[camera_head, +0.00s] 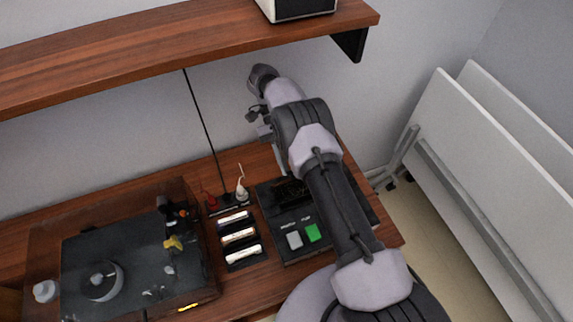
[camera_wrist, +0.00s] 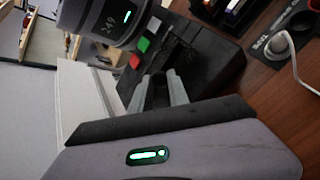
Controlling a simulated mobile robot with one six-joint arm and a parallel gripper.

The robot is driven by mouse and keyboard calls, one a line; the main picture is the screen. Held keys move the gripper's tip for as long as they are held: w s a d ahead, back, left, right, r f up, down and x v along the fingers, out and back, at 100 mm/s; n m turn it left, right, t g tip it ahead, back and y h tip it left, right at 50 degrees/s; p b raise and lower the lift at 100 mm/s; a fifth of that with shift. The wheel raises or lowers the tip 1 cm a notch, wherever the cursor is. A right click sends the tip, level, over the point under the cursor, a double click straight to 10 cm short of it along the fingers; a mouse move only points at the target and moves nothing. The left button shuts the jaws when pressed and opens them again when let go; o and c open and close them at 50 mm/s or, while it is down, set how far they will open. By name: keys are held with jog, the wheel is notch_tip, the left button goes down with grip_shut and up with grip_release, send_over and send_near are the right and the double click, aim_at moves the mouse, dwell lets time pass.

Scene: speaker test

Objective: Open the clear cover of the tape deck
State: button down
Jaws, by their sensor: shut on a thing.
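The tape deck (camera_head: 270,215) is a black box on the wooden desk, with a grey and a green button at its front. It also shows in the wrist view (camera_wrist: 215,65), beyond my fingers. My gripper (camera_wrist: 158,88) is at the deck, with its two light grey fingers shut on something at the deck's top. This appears to be the clear cover, but its see-through edge cannot be made out. In the head view my arm reaches over the deck's right part and hides much of it. How far the cover is raised cannot be told.
A rack of cassettes (camera_head: 239,238) stands just left of the deck, with a white plug (camera_head: 241,192) behind it. A turntable (camera_head: 125,255) under a clear lid is further left. A wooden shelf (camera_head: 150,50) hangs above. White panels (camera_head: 490,190) lean at the right.

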jog(key=c, duration=1.3)
grip_release()
jog(key=shift+s, duration=0.1)
jog(key=shift+o, duration=0.2)
jog(key=shift+r, duration=0.2)
jog(key=s+d+r, duration=0.1)
jog(key=s+r, duration=0.1)
jog(key=s, duration=0.6)
jog(key=s+d+r+p, duration=0.1)
jog(key=s+d+r, duration=0.1)
jog(key=s, duration=0.5)
jog(key=shift+s+r+p, duration=0.3)
jog(key=shift+s+r, duration=0.05)
jog(key=shift+c, duration=0.2)
